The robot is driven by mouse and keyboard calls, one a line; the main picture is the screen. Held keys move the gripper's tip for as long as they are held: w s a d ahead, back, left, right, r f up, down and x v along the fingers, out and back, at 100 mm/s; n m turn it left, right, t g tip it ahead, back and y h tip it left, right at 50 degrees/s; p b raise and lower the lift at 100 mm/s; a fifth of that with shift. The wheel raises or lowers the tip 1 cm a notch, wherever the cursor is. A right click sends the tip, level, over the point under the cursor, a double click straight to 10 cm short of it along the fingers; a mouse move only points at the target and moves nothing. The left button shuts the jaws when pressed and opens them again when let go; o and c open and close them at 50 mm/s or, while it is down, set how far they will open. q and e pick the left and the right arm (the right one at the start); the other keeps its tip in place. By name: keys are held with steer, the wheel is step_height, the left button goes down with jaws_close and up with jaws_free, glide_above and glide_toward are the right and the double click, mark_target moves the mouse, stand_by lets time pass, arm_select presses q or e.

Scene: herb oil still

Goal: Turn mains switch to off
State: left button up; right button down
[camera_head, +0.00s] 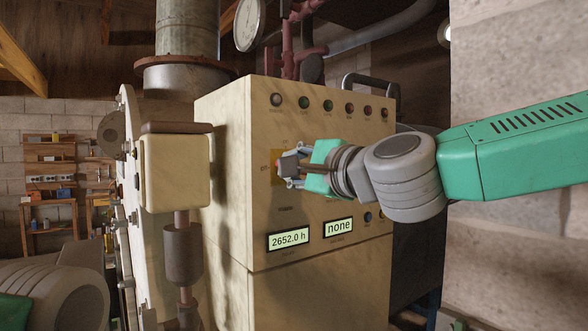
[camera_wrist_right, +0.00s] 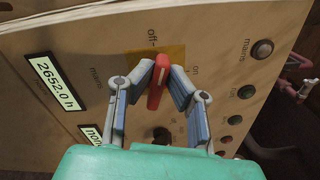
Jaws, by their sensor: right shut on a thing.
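The mains switch is a red handle (camera_wrist_right: 158,84) on a yellow plate (camera_wrist_right: 140,60) on the control cabinet's front. In the right wrist view its upper end points up, between the printed "off" mark at upper left and the "on" mark at right, closer to "off". My right gripper (camera_wrist_right: 161,79) is shut on the red handle, one finger on each side. In the head view my right gripper (camera_head: 289,167) is at the yellow plate (camera_head: 275,168) and mostly hides the handle. My left gripper is not in view.
The cream cabinet (camera_head: 325,255) has a row of round lamps (camera_head: 328,105) above the switch. Two displays below read "2652.0 h" (camera_head: 289,239) and "none" (camera_head: 338,227). A dark knob (camera_wrist_right: 161,135) is close to the right gripper. A beige box (camera_head: 175,172) stands left of the cabinet.

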steer(key=shift+f+n+b, duration=0.15)
steer(key=shift+n, duration=0.8)
steer(key=shift+f+n+b, duration=0.1)
steer(key=shift+n+b, duration=0.05)
steer(key=shift+n, duration=0.8)
steer(key=shift+f, duration=0.1)
steer(key=c, duration=1.6)
jaws_free()
steer(key=shift+w+a, duration=0.1)
steer(key=shift+a, duration=0.05)
steer(key=v, duration=1.2)
steer(key=shift+f, duration=0.15)
steer(key=shift+w, duration=0.1)
